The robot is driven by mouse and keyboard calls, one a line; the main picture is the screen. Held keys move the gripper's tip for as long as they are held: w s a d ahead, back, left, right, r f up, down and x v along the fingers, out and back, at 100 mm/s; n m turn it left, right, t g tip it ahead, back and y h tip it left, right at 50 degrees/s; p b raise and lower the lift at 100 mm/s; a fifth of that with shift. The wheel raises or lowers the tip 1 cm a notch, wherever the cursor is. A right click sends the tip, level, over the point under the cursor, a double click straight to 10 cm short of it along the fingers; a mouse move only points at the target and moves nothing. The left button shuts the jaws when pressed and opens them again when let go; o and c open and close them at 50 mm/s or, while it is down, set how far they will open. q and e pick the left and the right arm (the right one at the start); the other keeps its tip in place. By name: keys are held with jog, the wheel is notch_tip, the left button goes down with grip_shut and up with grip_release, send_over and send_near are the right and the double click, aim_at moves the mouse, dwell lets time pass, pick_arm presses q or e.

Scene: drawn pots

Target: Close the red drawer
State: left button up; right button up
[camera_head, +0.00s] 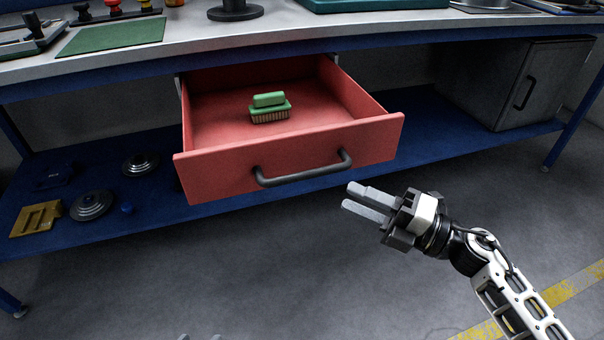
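The red drawer (200,179) is pulled well out from under the workbench, and its inside shows. A dark grey bar handle (305,174) is fixed across its front. A green brush with pale bristles (270,107) lies inside on the drawer floor. My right gripper (352,196) is in front of the drawer, below and right of the handle, apart from it. Its two grey fingers point left with a small gap, and nothing is between them. Only the fingertips of my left gripper (199,337) show at the bottom edge, apart from each other; the rest is out of view.
The pale workbench top (350,27) is above the drawer, with a green mat (113,36) and a dark round stand (236,10). The blue lower shelf (110,215) holds round metal parts and a yellow block (36,219). A grey cabinet (520,85) stands right. Floor in front looks clear.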

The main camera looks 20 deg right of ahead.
aim_at(308, 178)
jog(key=x, duration=1)
jog(key=shift+w+a, duration=0.25)
jog(key=shift+w, duration=0.1)
grip_shut()
